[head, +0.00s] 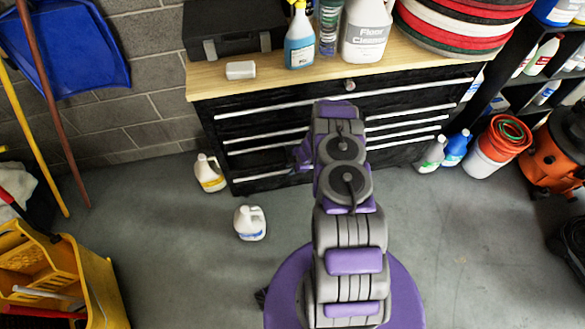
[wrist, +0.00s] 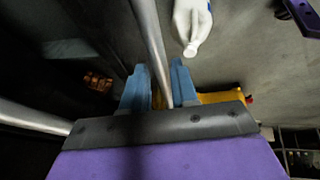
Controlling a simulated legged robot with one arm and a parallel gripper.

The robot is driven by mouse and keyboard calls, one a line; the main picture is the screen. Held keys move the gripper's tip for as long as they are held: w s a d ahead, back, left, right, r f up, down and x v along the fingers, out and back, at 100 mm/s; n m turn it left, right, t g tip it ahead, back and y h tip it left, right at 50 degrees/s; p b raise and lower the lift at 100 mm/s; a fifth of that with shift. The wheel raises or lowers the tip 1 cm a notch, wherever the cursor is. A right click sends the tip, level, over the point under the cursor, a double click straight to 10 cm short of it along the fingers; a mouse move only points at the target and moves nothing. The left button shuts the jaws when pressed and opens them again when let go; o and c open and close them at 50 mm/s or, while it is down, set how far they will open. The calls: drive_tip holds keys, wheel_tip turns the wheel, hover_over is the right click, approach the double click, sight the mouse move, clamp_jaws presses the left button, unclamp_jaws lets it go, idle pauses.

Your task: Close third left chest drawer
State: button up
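The black chest (head: 222,122) stands against the wall under a wooden top, with long silver drawer handles. The third handle down on the left (head: 262,149) runs behind my arm. How far its drawer stands out is hard to tell. My gripper is mostly hidden by my arm in the head view; a purple part shows beside the left handles. In the wrist view my gripper (wrist: 160,75) has two blue fingers apart, with a silver handle bar (wrist: 150,40) passing between them. Another silver bar (wrist: 30,117) shows at the left.
A white jug (head: 250,223) stands on the floor in front of the chest, and another jug (head: 210,174) beside its left corner. A yellow bucket (head: 75,270) is at lower left. Bottles and an orange bucket (head: 500,140) stand at right.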

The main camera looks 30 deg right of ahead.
drive_tip(key=p+v, duration=0.3)
drive_tip(key=v, duration=1.4)
drive_tip(key=shift+p, duration=0.4)
drive_tip(key=shift+d+f, duration=0.1)
drive_tip(key=shift+d, duration=0.05)
